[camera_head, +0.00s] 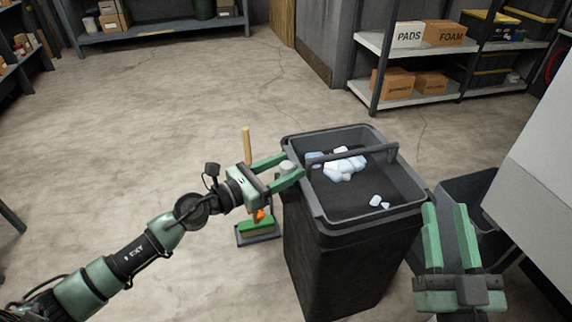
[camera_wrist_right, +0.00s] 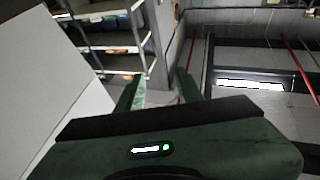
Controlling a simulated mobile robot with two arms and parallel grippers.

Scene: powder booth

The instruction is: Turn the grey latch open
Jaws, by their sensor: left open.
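A light grey latch (camera_head: 286,168) sits at the left side of a dark bin (camera_head: 345,245), just below its rim. My left gripper (camera_head: 293,165) is open, with one finger on each side of the latch. I cannot tell whether the fingers touch it. The latch is partly hidden by the fingers. My right gripper (camera_head: 446,207) is open and empty, right of the bin; its fingers also show apart in the right wrist view (camera_wrist_right: 158,85), with nothing between them.
The bin holds white lumps (camera_head: 343,166) under a crossbar (camera_head: 352,153). A brush with a wooden handle (camera_head: 247,145) stands on the floor behind my left gripper. A pale panel (camera_head: 535,165) is at the right.

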